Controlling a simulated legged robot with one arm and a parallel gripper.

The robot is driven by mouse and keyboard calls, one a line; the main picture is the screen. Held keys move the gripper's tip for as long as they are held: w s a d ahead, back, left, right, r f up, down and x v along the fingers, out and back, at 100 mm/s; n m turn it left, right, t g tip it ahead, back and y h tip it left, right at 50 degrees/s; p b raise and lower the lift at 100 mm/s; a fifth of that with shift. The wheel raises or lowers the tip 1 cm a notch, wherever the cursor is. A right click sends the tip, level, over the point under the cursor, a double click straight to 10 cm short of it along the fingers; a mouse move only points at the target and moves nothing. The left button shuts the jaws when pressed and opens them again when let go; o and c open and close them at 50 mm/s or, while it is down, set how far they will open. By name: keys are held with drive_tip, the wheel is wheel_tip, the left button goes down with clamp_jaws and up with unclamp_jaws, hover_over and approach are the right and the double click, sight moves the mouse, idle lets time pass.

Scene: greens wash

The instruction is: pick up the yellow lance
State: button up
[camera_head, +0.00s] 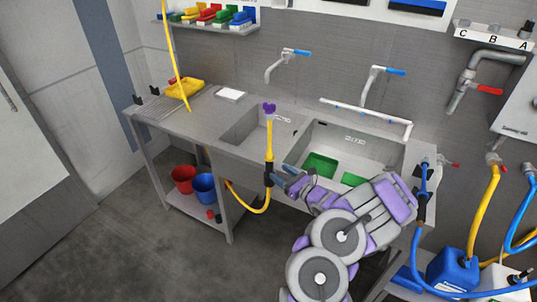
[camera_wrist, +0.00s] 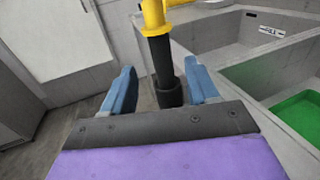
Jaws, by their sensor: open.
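The yellow lance (camera_head: 269,140) stands upright at the front edge of the sink bench, with a purple nozzle on top, a black grip lower down and a yellow hose below. In the wrist view, the lance's black grip (camera_wrist: 160,58) and yellow part show ahead, between the lines of my two blue fingers. My gripper (camera_head: 281,173) is open and empty, just right of the black grip in the head view. In the wrist view, my gripper (camera_wrist: 161,78) has a finger on either side of the black part; I cannot tell whether they touch it. The lance's lower end is partly hidden.
The steel sink bench (camera_head: 215,125) has two basins, with green trays (camera_head: 320,165) in the right one. A blue lance (camera_head: 423,178) stands at the right end. Red (camera_head: 183,178) and blue (camera_head: 204,188) buckets sit on the lower shelf. Floor is clear at left.

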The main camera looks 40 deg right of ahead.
sight(270, 168)
drive_tip(key=w, duration=0.2)
drive_tip(key=w+b, duration=0.1)
drive_tip(key=w, duration=0.1)
drive_tip(key=w+a+b, duration=0.1)
drive_tip(key=w, duration=0.1)
drive_tip(key=shift+w+f, duration=0.15)
drive_tip(key=shift+f, duration=0.05)
drive_tip(key=shift+w+d, duration=0.15)
drive_tip(key=shift+w, duration=0.3)
drive_tip(key=shift+d, duration=0.35)
drive_tip(key=shift+c, duration=1.2)
drive_tip(key=shift+a+r, duration=0.1)
drive_tip(key=shift+a, duration=0.15)
drive_tip(key=c, duration=0.4)
